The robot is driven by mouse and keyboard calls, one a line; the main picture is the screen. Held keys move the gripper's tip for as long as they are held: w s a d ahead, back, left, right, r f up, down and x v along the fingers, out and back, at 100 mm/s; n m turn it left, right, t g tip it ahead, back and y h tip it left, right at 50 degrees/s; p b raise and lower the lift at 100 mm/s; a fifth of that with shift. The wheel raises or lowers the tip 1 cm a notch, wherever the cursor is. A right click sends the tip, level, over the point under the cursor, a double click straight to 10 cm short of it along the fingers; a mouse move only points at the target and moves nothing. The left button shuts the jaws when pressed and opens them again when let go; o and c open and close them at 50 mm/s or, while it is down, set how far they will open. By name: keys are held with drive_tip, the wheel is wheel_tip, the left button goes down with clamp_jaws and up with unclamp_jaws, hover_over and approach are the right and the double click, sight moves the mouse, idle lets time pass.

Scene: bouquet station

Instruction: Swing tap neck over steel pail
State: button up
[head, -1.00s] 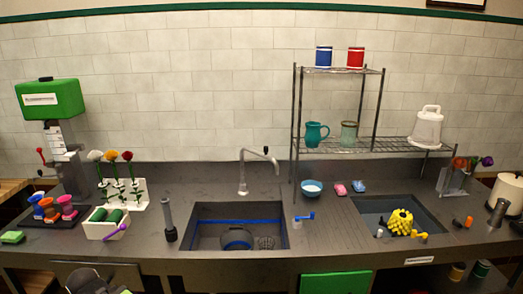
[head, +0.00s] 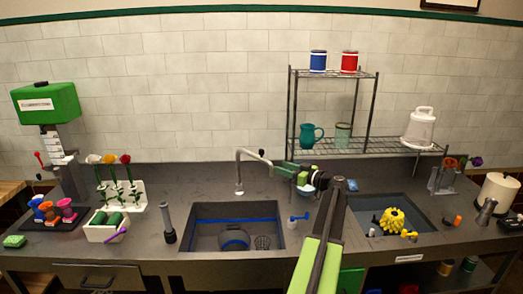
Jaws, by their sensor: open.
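The tap (head: 239,172) stands at the back edge of the left sink. Its curved neck (head: 250,152) points to the right, and the spout end is over the counter behind the sink's right part. The steel pail (head: 234,240) sits in the left sink, below and left of the spout end. My gripper (head: 274,166) is open and beside the spout end, to its right. I cannot tell whether its fingers touch the neck or are around it. My arm reaches up from the bottom and bends left to the tap.
A dark mesh cup (head: 262,242) stands beside the pail in the sink (head: 283,211). My gripper partly covers a light bowl (head: 320,180); a blue sponge (head: 353,185) lies to the right. A wire shelf (head: 375,149) rises behind.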

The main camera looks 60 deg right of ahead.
sight(263, 153)
drive_tip(key=s+d+r+h, duration=0.1)
drive_tip(key=s+d, duration=0.1)
drive_tip(key=s, duration=0.1)
drive_tip(key=w+d, duration=0.1)
drive_tip(key=w, duration=0.4)
drive_tip(key=w+d, duration=0.1)
drive_tip(key=w, duration=0.5)
drive_tip(key=w+d, duration=0.1)
drive_tip(key=w, duration=0.5)
drive_tip(key=shift+w, duration=0.2)
drive_tip(key=shift+r, duration=0.1)
clamp_jaws()
